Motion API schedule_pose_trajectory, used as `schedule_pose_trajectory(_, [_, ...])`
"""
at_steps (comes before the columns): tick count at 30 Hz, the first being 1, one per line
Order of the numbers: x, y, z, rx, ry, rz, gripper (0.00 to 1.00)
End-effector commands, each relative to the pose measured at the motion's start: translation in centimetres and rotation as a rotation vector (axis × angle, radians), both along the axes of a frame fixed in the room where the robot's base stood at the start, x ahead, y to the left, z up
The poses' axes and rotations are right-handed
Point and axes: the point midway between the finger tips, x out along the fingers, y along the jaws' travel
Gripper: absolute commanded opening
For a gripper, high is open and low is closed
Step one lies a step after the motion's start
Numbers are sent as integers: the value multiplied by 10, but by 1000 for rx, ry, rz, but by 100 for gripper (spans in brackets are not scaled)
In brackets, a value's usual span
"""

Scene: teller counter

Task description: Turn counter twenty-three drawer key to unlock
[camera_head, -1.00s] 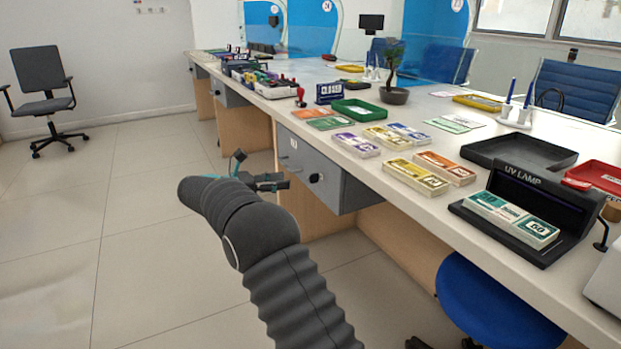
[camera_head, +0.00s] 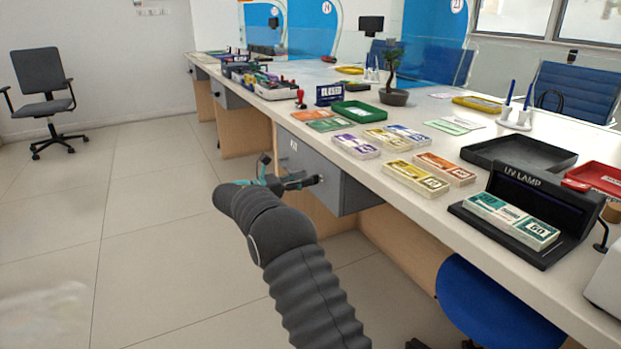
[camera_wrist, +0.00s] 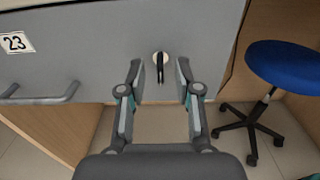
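The grey drawer marked 23 (camera_wrist: 90,45) fills the upper part of the wrist view; it hangs under the counter in the head view (camera_head: 345,190). Its key (camera_wrist: 160,68) stands in a round lock on the drawer front, with its dark bow upright. My gripper (camera_wrist: 160,75) is open, with one finger to each side of the key and a gap on both sides. I cannot tell how far the fingertips are from the drawer front. In the head view my gripper (camera_head: 312,181) is at the drawer front and covers the lock.
A drawer handle (camera_wrist: 40,95) sticks out left of the lock. A blue stool (camera_wrist: 285,68) stands at the right under the counter. The counter top (camera_head: 370,175) above carries banknote bundles and a UV lamp (camera_head: 525,215).

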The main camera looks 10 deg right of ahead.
Motion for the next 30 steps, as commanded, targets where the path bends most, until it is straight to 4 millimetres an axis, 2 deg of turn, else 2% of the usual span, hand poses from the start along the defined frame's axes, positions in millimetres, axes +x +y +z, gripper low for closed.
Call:
schedule_pose_trajectory(1, [2,-8,0,-1,0,-2,33])
schedule_pose_trajectory(6, [7,-23,0,-1,0,-1,33])
schedule_pose_trajectory(17, [9,-27,0,0,0,0,33])
schedule_pose_trajectory(18, [9,-27,0,0,0,0,31])
schedule_pose_trajectory(22, [9,-27,0,0,0,0,0])
schedule_pose_trajectory(30, [9,-27,0,1,-4,0,0])
